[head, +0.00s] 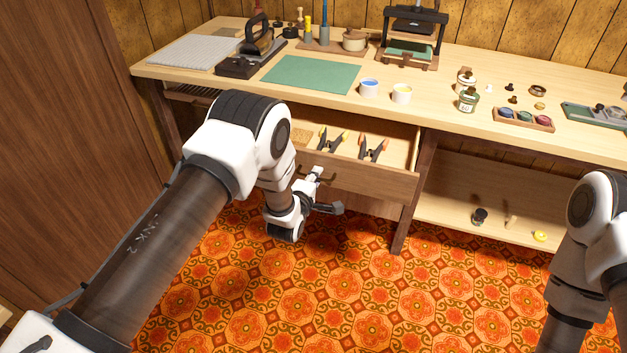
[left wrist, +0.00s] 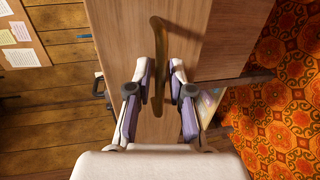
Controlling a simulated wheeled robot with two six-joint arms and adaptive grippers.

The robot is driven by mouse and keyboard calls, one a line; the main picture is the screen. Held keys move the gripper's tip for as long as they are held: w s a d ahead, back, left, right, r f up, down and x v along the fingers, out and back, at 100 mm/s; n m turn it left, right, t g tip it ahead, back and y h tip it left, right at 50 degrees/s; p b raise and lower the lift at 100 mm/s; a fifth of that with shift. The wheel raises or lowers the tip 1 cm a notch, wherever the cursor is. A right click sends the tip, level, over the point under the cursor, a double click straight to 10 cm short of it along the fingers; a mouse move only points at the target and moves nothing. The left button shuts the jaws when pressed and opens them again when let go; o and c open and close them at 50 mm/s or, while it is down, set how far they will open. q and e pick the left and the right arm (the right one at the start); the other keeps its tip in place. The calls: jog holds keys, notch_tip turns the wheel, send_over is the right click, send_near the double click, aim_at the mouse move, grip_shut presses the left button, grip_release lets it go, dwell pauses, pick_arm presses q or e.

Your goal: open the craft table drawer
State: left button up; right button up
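The craft table (head: 220,84) has its drawer (head: 372,178) pulled out, with the inside showing in the head view. Several plier-like tools (head: 373,148) lie in it. My left gripper (head: 322,191) is at the drawer front, toward its left part. In the left wrist view the curved brass handle (left wrist: 158,65) runs between the fingers of my left gripper (left wrist: 163,75). The fingers are apart, one on each side of the handle, with gaps showing. In the head view my arm hides the drawer's left end. My right gripper is out of view.
The tabletop holds a green mat (head: 312,74), two paint cups (head: 401,93), an iron (head: 258,38) and a press (head: 413,30). An open shelf (head: 450,205) is right of the drawer. The patterned floor (head: 350,270) before the drawer is clear. A wooden cabinet (head: 70,120) stands left.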

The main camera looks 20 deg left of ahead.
pick_arm(q)
jog(key=v, duration=1.2)
jog(key=s+a+f+m+g, duration=0.3)
jog(key=s+f+m+g, duration=0.4)
jog(key=s, duration=0.6)
jog(key=s+a+f+m+g, duration=0.25)
jog(key=s+f+g, duration=0.25)
jog(key=s+f, duration=0.65)
jog(key=s+r+m+g, duration=0.2)
jog(key=s+m+g, duration=0.2)
jog(key=s+m, duration=0.4)
notch_tip(320, 180, up, 13)
jog(key=s+p, duration=0.1)
jog(key=p, duration=1.1)
jog(key=shift+d+y, duration=0.3)
jog(key=shift+d, duration=0.2)
